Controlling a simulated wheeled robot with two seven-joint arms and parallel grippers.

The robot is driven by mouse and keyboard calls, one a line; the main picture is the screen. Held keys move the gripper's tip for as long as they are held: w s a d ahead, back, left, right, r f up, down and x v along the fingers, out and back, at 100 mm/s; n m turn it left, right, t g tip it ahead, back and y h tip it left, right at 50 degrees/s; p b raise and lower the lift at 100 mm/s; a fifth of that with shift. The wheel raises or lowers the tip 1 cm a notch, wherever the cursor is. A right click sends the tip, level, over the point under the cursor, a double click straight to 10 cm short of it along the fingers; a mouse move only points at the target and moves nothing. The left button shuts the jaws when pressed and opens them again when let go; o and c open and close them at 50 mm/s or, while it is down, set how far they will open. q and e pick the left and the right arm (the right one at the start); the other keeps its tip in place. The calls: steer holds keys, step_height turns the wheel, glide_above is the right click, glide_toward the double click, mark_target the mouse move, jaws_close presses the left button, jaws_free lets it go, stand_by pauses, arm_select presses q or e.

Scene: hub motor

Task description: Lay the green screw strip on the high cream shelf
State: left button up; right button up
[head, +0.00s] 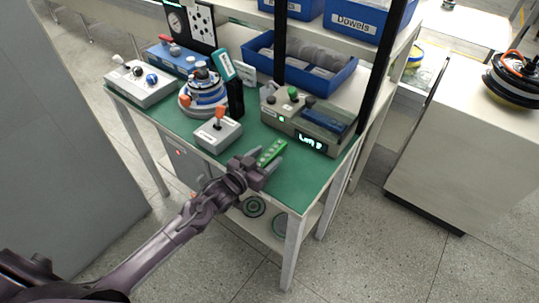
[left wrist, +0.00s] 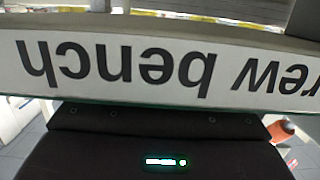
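The green screw strip (head: 272,152) lies on the green bench top near its front edge, in the head view. My left gripper (head: 259,163) is at the strip's near end, its fingers spread around or just beside it. I cannot tell whether they touch it. The left wrist view shows the bench's front label (left wrist: 150,65) upside down and close; the strip is not seen there. The high cream shelf (head: 335,42) runs above the bench, with blue bins on it. My right gripper is not in view.
A grey box with a lit display (head: 310,125) stands behind the strip. A joystick box (head: 219,135) and a round motor stack (head: 203,92) stand to the left. Black posts rise by the shelf. A blue bin marked Dowels (head: 362,18) takes up shelf room.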

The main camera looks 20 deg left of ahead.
arm_select(q)
steer(key=c, duration=0.9)
steer(key=shift+c, duration=0.5)
steer(key=shift+r, duration=0.15)
